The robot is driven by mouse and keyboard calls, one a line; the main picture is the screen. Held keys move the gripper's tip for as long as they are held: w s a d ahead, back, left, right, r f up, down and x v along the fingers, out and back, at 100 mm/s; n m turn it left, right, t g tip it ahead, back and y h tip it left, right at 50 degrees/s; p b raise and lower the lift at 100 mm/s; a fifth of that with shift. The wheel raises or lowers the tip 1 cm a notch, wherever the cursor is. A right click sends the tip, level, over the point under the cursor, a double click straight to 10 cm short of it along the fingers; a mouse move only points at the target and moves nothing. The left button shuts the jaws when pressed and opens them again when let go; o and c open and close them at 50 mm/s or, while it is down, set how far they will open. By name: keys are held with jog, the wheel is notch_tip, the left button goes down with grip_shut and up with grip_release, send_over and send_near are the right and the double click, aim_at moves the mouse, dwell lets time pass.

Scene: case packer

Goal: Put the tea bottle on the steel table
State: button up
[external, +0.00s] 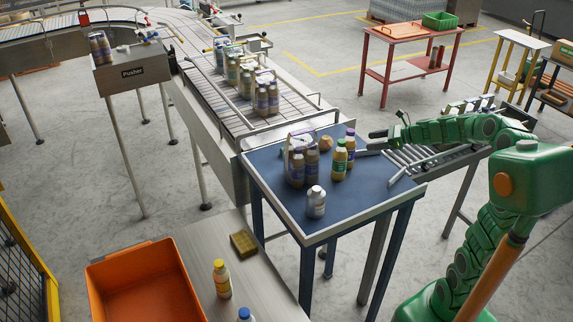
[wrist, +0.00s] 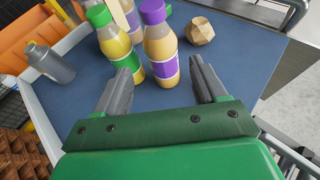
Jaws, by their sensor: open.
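My gripper (external: 374,140) is open and empty above the right side of the blue table. In the wrist view my gripper (wrist: 161,82) has its two fingers spread, with a purple-capped bottle (wrist: 161,45) of tan drink and a purple label upright just beyond the gap. It also shows in the external view (external: 350,146). I cannot read which one is tea. The steel table (external: 205,262) stands at the front left.
A conveyor (external: 215,85) is behind.

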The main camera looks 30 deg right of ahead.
aim_at(349, 149)
dwell(0.3)
jog(key=f+n, duration=0.1)
jog(key=n, duration=1.1)
jog(key=a+f+n, duration=0.1)
jog(key=f+n, duration=0.1)
jog(key=n, duration=1)
jog(key=w+f+n, duration=0.1)
jog(key=n, duration=1)
jog(key=shift+w+a+f+n, duration=0.1)
jog(key=shift+a+f+n, duration=0.05)
jog(key=shift+a+n, duration=0.25)
jog(key=shift+x, duration=1.25)
jog(key=shift+w+r+x, duration=0.1)
jog(key=shift+r+x, duration=0.05)
jog(key=shift+x, duration=1.15)
jog(key=shift+w+r+x, duration=0.1)
jog(key=shift+x, duration=1.25)
jog(key=shift+d, duration=0.1)
